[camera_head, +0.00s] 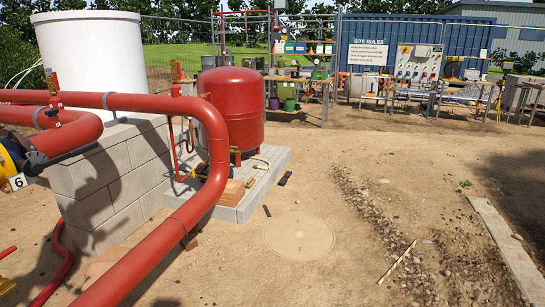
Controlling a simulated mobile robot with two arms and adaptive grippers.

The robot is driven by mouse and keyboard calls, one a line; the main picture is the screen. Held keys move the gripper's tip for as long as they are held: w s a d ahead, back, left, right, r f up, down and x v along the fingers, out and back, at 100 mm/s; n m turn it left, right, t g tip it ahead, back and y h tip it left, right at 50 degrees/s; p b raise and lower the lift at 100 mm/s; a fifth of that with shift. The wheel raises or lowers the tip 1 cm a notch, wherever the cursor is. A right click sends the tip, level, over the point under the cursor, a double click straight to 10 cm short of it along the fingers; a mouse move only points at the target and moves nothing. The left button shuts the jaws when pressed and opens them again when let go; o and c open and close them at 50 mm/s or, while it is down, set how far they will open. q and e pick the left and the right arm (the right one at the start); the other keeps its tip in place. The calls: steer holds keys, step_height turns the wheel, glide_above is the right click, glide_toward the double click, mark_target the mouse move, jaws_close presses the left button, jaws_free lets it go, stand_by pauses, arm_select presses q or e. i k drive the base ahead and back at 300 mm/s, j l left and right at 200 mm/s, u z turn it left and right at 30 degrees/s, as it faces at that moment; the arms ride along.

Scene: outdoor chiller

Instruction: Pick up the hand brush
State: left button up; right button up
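I cannot pick out the hand brush for certain. A small dark oblong object (285,178) lies on the ground just right of the grey plinth, too small to identify. A second small dark object (267,210) lies nearer, by the plinth's front corner. A small yellowish object (251,182) rests on the plinth beside the orange-brown blocks (232,192); its kind is unclear too. Neither of my grippers shows in the head view.
Large red pipes (215,150) cross the left and foreground. A red tank (232,105) stands on the plinth (270,163), beside a white tank (90,55) on a block base (110,175). Open dirt lies to the right, with gravel and a concrete kerb (505,245). Cluttered benches line the back fence.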

mark_target(250, 183)
steer(key=i+l, duration=0.1)
steer(key=i, duration=5.45)
steer(key=j+u, duration=0.05)
steer(key=j, duration=0.05)
